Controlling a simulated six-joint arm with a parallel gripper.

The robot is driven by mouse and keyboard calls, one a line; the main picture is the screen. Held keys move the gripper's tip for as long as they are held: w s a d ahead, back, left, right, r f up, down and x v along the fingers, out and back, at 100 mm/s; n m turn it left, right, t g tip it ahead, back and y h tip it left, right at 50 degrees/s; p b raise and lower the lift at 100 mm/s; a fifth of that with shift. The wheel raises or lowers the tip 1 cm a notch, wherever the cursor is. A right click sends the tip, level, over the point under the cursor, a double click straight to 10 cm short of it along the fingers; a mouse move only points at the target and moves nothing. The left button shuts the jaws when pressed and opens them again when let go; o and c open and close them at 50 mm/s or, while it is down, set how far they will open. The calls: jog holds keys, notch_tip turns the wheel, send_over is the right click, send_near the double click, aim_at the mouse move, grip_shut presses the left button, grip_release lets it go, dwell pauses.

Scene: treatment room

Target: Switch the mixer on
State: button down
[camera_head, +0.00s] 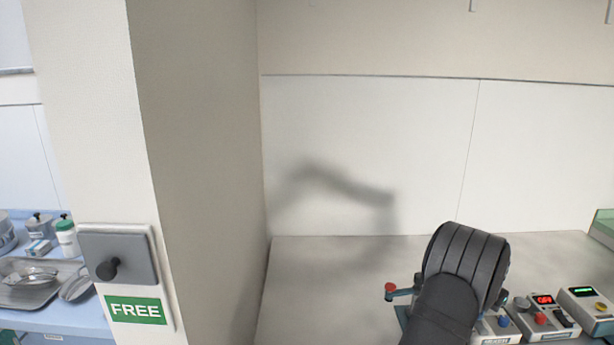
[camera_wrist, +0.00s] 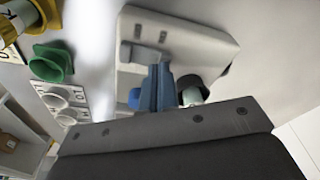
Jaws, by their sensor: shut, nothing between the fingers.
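My gripper (camera_wrist: 158,74) is shut and empty in the wrist view. Its blue-grey fingertips lie over a pale box (camera_wrist: 192,40), close to a grey raised block on its face; I cannot tell whether they touch it. A blue round knob (camera_wrist: 134,98) is left of the fingers, and a dark rounded part is right of them. The pale box may be the mixer, but its label is not readable. In the head view, a small pale unit with a blue knob (camera_head: 503,322) stands right of my black arm, partly hidden. My fingertips are hidden there.
In the head view, a box with a red display (camera_head: 543,300) and one with a green display (camera_head: 583,292) stand at the right. A red-knobbed lever (camera_head: 390,288) is left of my arm. A pillar with a FREE sign (camera_head: 135,310) stands left; the bench behind is clear.

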jog(key=shift+f, duration=0.2)
jog(key=shift+r, duration=3.5)
notch_tip(320, 180, down, 7)
